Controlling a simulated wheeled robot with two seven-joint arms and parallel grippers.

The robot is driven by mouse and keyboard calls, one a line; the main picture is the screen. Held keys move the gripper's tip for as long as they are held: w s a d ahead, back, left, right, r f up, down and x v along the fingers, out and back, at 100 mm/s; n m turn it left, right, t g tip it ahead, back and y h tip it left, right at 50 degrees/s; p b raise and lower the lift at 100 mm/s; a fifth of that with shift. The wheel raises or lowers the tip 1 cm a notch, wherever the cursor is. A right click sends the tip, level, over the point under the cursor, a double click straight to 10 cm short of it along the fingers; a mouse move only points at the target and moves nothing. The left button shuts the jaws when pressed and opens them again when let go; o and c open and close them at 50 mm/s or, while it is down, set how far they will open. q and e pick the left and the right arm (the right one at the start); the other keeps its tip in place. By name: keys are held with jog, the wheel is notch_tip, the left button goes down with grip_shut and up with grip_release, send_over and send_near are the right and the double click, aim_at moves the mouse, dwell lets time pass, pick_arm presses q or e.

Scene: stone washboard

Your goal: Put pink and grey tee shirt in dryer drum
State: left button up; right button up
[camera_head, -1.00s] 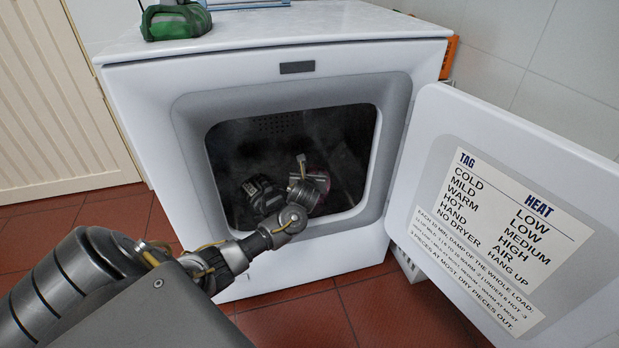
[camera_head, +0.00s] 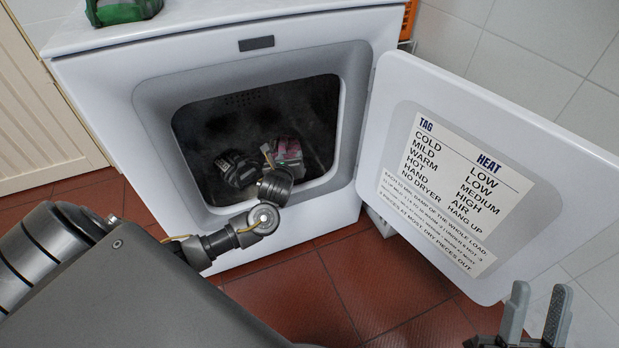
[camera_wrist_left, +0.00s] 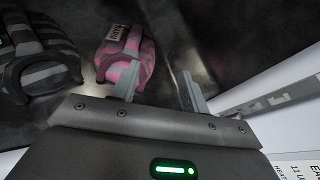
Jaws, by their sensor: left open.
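The pink and grey tee shirt (camera_head: 290,152) lies folded in the dryer drum (camera_head: 225,115), towards its right side. In the left wrist view the shirt (camera_wrist_left: 125,52) lies at the upper middle, just beyond one finger. My left gripper (camera_wrist_left: 160,84) is open and its jaws look empty. In the head view its wrist reaches into the drum opening, and its fingers are mostly hidden. My right gripper (camera_head: 535,314) is at the bottom right, outside the dryer, with its fingers apart and nothing between them.
A dark grey striped garment (camera_head: 238,170) lies left of the pink shirt in the drum. The open dryer door (camera_head: 520,160) with its label stands to the right. A green object (camera_head: 122,12) is on the dryer top. Red floor tiles (camera_head: 290,300) are clear in front.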

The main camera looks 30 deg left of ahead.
pick_arm(q)
jog(key=s+d+r+n+t+h, duration=0.2)
jog(key=s+d+r+n+h, duration=0.15)
jog(key=d, duration=0.35)
jog(key=s+d+r+n+t+h, duration=0.3)
jog(key=d+r+n, duration=0.1)
jog(key=d, duration=0.3)
jog(key=s+d+r+n+t+h, duration=0.2)
jog(key=s+d+r+n+h, duration=0.15)
jog(key=d, duration=0.35)
jog(key=s+d+r+n+t+h, duration=0.2)
jog(key=s+d+r+n+h, duration=0.1)
jog(key=s+r, duration=0.4)
jog(key=s+d+r+n+t+h, duration=0.3)
jog(key=s+r+n+h, duration=0.1)
jog(key=s+r+n, duration=0.3)
jog(key=shift+s+d+r+n+h, duration=0.4)
jog(key=shift+s+n, duration=0.4)
jog(key=shift+s, duration=0.15)
